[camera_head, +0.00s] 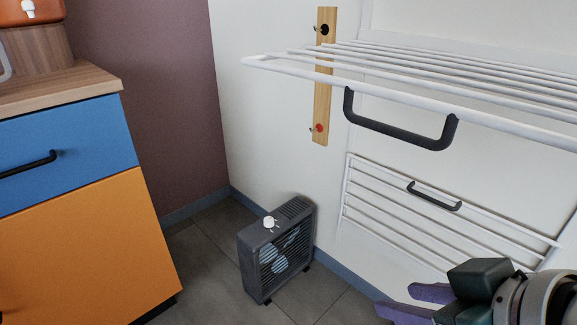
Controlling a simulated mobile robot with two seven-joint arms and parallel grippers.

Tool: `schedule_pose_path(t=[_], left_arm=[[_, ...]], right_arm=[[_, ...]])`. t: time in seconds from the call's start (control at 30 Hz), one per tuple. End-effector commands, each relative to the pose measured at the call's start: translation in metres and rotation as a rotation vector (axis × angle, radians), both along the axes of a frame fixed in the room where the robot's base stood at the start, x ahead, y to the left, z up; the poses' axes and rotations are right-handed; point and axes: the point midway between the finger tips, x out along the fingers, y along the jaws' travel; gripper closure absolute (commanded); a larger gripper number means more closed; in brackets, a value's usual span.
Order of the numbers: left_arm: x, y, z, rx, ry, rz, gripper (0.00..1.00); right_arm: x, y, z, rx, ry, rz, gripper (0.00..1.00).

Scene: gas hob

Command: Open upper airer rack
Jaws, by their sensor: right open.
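The upper airer rack (400,94) is white and stands out from the wall, roughly level, with several parallel bars. Its black handle (400,133) hangs below the front bar. The lower airer rack (400,215) lies close to the wall beneath it, with its own black handle (434,198). My right gripper (402,301) is at the bottom right, below both racks and in front of the lower one. Its purple fingers are open, point left and hold nothing. It is apart from both handles. My left gripper is out of view.
A wooden strip with hooks (323,85) is on the wall behind the upper rack's left end. A dark heater or fan (278,250) stands on the floor by the wall. A blue and orange cabinet (85,205) is at left. Floor between them is clear.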

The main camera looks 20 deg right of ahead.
Motion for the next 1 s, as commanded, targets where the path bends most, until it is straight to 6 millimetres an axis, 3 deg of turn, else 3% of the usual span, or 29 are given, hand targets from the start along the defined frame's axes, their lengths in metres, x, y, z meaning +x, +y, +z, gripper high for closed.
schedule_pose_path(t=[0.03, 0.07, 0.2, 0.3, 0.43, 0.6, 0.8, 1.0], left_arm=[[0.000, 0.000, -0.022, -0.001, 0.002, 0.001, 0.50], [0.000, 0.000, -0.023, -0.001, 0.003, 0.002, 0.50], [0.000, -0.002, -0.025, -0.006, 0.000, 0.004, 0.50], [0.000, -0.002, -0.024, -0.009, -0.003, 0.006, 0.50], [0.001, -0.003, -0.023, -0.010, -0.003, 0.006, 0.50], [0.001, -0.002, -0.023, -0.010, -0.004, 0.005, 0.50], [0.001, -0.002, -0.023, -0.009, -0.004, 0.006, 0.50], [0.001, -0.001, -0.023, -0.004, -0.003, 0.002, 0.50]], right_arm=[[0.017, -0.009, -0.019, 0.009, -0.094, -0.018, 0.55], [0.026, -0.013, -0.017, 0.022, -0.157, -0.028, 0.55], [0.060, -0.032, 0.002, 0.092, -0.439, -0.040, 0.55], [0.072, -0.042, 0.023, 0.155, -0.635, -0.016, 0.55], [0.071, -0.052, 0.054, 0.253, -0.863, 0.051, 0.55], [0.054, -0.058, 0.084, 0.369, -1.068, 0.157, 0.55], [0.041, -0.059, 0.099, 0.434, -1.164, 0.226, 0.55], [0.060, -0.052, 0.111, 0.440, -1.176, 0.233, 0.55]])
